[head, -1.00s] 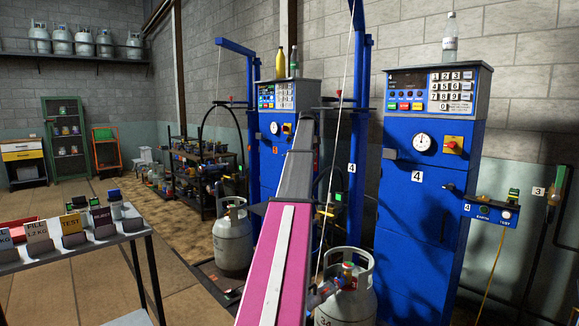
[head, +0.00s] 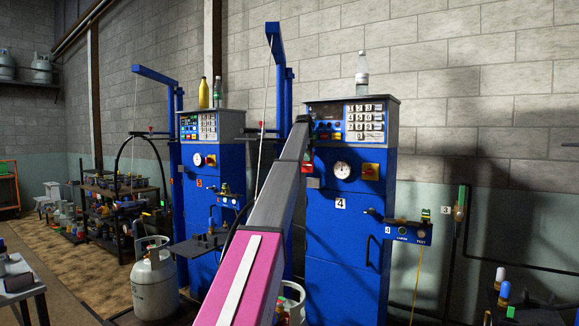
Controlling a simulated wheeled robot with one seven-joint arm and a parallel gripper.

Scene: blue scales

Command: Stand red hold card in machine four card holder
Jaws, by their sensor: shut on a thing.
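Machine four (head: 345,235) is the blue cabinet right of centre, with a keypad, a dial and a white "4" plate. A small grey card holder (head: 313,183) sticks out at its left front edge. A small red card (head: 307,168) shows just above this holder, at the right edge of my arm. I cannot tell whether the card touches the holder. My gripper (head: 309,156) is mostly hidden behind my arm; only a dark bit shows above the card, and it is shut on the card.
Machine five (head: 200,235) stands to the left with a grey gas cylinder (head: 153,275) beside it. A blue earth-test bracket (head: 405,230) juts out right of machine four. Another cylinder (head: 293,298) is partly hidden by my arm. A table corner (head: 22,292) is at lower left.

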